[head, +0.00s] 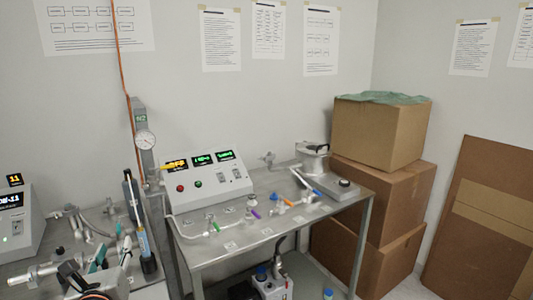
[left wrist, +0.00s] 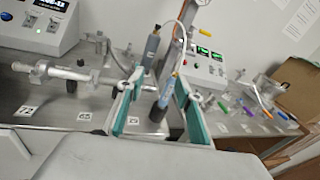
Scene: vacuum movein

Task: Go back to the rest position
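My left gripper (head: 112,247) is at the lower left of the head view, over the left bench. In the left wrist view its two teal-padded fingers (left wrist: 160,82) stand apart, and I see nothing clasped between them. A slim blue-and-white tool (left wrist: 168,92) in a dark holder shows behind the gap between the fingers. It also shows in the head view (head: 143,242), just right of the gripper. My right gripper is in neither view.
A control box with lit displays (head: 205,180) stands on the right metal bench (head: 215,250) among valves and coloured handles. A metal pipe fitting (left wrist: 75,75) lies on the left bench. Stacked cardboard boxes (head: 375,135) stand at the right. A pump (head: 273,285) sits below the right bench.

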